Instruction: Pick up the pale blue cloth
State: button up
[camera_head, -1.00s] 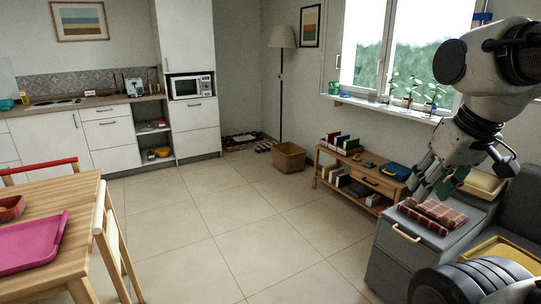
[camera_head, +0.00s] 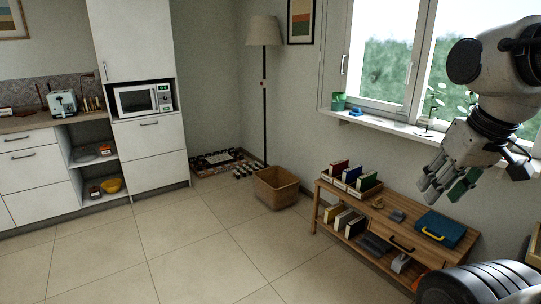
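I cannot make out a pale blue cloth in this view. My gripper (camera_head: 442,192) hangs at the right, in front of the wall below the window. Its fingers point down and to the left and are spread apart, with nothing seen between them. A green patch shows on the right-hand finger. In the picture, the gripper is above a low wooden shelf unit (camera_head: 345,204).
The shelf unit carries books (camera_head: 340,176), a blue case (camera_head: 440,228) and small grey items. A woven basket (camera_head: 276,188) and a floor lamp (camera_head: 264,100) stand left of it. Kitchen cabinets (camera_head: 145,155) line the left. The tiled floor (camera_head: 190,250) between is clear.

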aim_at(356, 112)
jog(key=i, duration=1.2)
jog(key=i+j+z, duration=0.15)
jog(key=i, duration=1.05)
jog(key=i+j+z, duration=0.1)
jog(key=i+z, duration=0.15)
jog(key=i, duration=0.15)
jog(key=i+j+z, duration=0.25)
jog(key=i, duration=0.15)
jog(key=i+j+z, duration=0.25)
jog(key=i, duration=0.15)
jog(key=l, duration=0.05)
